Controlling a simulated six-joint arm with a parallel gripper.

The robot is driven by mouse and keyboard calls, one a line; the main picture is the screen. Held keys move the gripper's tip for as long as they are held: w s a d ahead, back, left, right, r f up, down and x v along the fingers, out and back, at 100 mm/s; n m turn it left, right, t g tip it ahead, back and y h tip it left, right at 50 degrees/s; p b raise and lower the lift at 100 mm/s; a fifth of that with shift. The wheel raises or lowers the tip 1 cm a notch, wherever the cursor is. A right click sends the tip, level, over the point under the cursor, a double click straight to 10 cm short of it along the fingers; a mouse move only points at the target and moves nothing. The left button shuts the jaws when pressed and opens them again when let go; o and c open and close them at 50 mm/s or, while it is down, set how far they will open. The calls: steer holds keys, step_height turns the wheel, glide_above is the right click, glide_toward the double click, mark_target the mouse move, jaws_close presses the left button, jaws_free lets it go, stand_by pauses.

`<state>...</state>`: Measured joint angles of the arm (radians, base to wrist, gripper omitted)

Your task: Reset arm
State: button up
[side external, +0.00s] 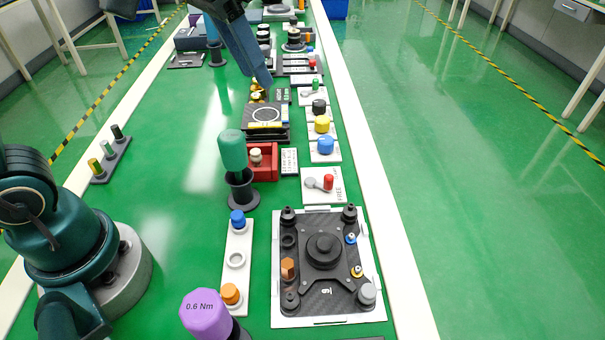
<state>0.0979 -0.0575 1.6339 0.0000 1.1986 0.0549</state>
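My arm's base stands at the lower left of the side external view. A dark link enters at the top edge and ends in a blue-grey part, which appears to be my gripper (265,80). It hangs tilted over the green table (185,130), its lower end in front of small gold parts beside a black plate with a white ring (266,116). I cannot tell from this angle whether it touches anything. Its fingers cannot be made out, so whether it is open or shut is unclear.
A green-handled tool (232,150) stands upright in a black holder, near a red box (264,174). A purple-topped tool (206,312) stands at the front. A black gimbal plate (325,280) lies at right. Coloured knobs (323,124) line the right side.

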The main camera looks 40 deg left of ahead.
steer(key=s+a+f+n, duration=0.1)
steer(key=s+f, duration=0.2)
steer(key=s, duration=0.3)
steer(key=s+a+f+t, duration=0.1)
steer(key=s+f, duration=0.3)
steer(key=s, duration=0.2)
steer(key=shift+a+n, duration=0.4)
